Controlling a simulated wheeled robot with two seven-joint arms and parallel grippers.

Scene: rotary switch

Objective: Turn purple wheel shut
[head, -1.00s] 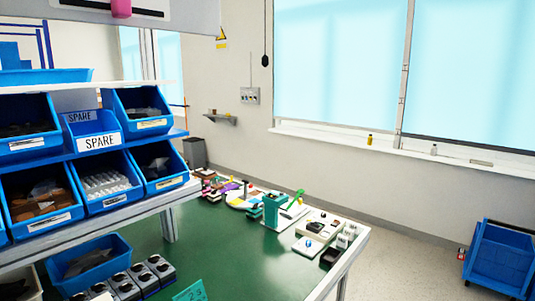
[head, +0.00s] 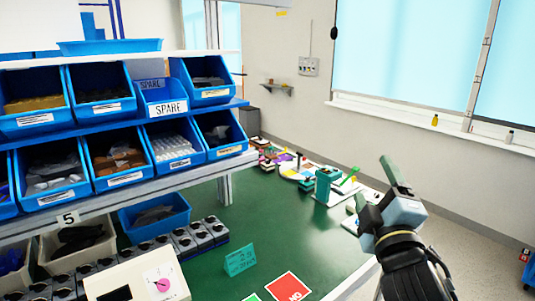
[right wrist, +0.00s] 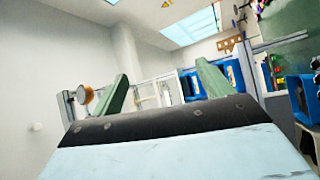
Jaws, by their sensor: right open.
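A beige box (head: 128,281) stands at the near left of the green bench in the head view, cut off by the bottom edge. Its white face carries a small round pink-purple knob (head: 163,285), likely the purple wheel. My right gripper (head: 377,188) is raised over the bench's right edge, far to the right of the box. It is open with nothing between its green fingers, which also show in the right wrist view (right wrist: 162,78). The knob is not visible in the wrist view. My left gripper is not in view.
A shelf of blue bins (head: 120,160) overhangs the bench's left side. Black-topped modules (head: 202,233) line up beneath it. Small devices (head: 322,184) crowd the far end. The middle bench is clear.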

